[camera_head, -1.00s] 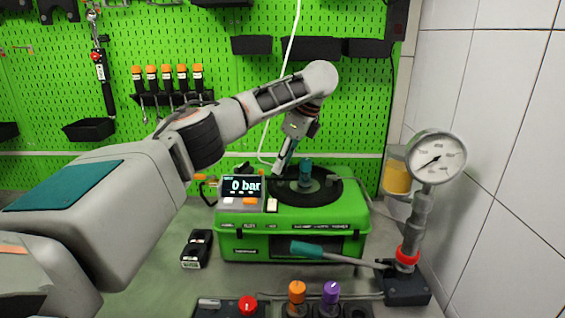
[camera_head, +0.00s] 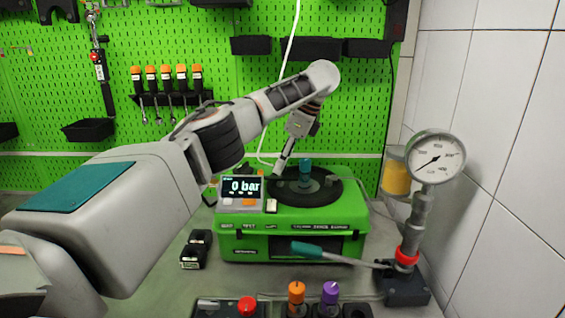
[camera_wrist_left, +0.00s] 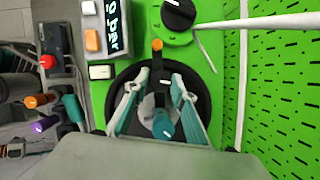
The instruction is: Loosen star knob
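A teal upright knob (camera_head: 305,167) stands on the round black disc (camera_head: 328,190) on top of the green pump case (camera_head: 290,248); I take it for the star knob, though its star shape cannot be made out. My left gripper (camera_head: 281,163) points down just left of the knob in the head view. In the left wrist view the fingers of my left gripper (camera_wrist_left: 158,78) are spread apart, with the teal knob (camera_wrist_left: 163,125) showing between them. Contact between fingers and knob cannot be seen. My right gripper is not in view.
A display reading 0 bar (camera_head: 242,189) sits left of the disc. A black knob (camera_wrist_left: 178,14) is beyond the disc. Orange (camera_head: 296,292) and purple (camera_head: 330,292) knobs are at the front.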

